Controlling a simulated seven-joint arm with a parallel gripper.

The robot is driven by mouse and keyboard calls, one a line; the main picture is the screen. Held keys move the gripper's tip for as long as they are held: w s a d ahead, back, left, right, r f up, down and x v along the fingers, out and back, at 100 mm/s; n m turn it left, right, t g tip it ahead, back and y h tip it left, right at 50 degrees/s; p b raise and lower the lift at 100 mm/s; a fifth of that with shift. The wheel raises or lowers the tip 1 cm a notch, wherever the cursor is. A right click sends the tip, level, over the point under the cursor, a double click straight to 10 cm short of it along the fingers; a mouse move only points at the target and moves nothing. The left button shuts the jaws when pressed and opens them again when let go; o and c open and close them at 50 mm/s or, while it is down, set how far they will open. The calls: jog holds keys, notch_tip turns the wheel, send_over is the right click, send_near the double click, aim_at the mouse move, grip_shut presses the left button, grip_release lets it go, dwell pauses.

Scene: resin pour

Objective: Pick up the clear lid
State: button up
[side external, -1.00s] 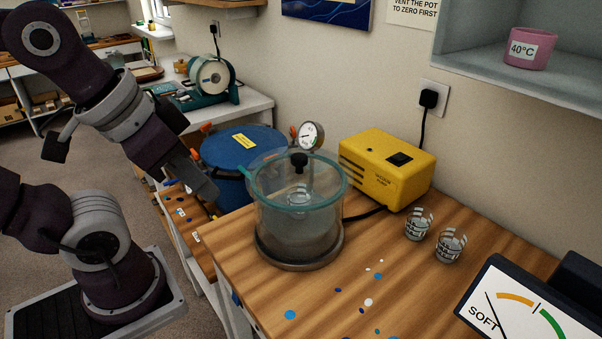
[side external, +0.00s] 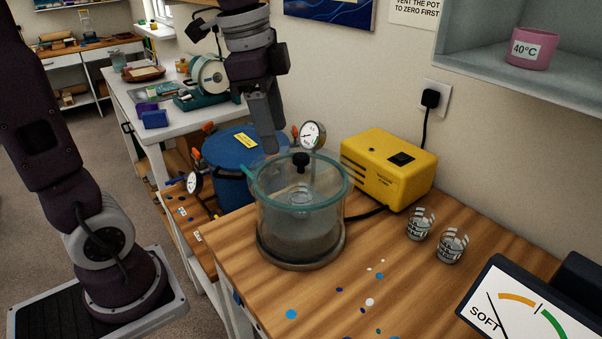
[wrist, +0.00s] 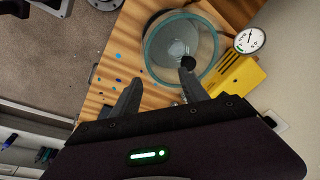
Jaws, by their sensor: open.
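The clear lid (side external: 272,187) has a teal rim and a black knob (side external: 300,160). It lies on top of a clear round pot (side external: 300,232) on the wooden bench. A small clear cup shows through it inside the pot. My gripper (side external: 270,146) is open and empty, pointing down above the back left of the lid, apart from the knob. In the wrist view the lid (wrist: 160,42) lies ahead of my open fingers (wrist: 163,93), with the knob (wrist: 188,62) close to the right finger.
A pressure gauge (side external: 312,134) stands right behind the pot. A yellow vacuum pump (side external: 390,170) is at the back right. A blue drum (side external: 228,160) stands at the left. Two small glasses (side external: 435,233) are at the right.

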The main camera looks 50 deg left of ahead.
aim_at(300, 155)
jog(key=w+a+f+m, duration=0.1)
jog(key=w, duration=0.1)
jog(key=w+a+m+g, duration=0.1)
jog(key=w+m, duration=0.1)
jog(key=w+a+f+m, duration=0.1)
jog(key=w, duration=0.2)
jog(key=shift+a+f+m+g+h, duration=0.1)
jog(key=shift+f+m+g+h, duration=0.2)
jog(key=shift+f, duration=0.05)
jog(key=f, duration=0.7)
jog(key=shift+w, duration=0.3)
grip_shut()
jog(key=shift+r, duration=0.1)
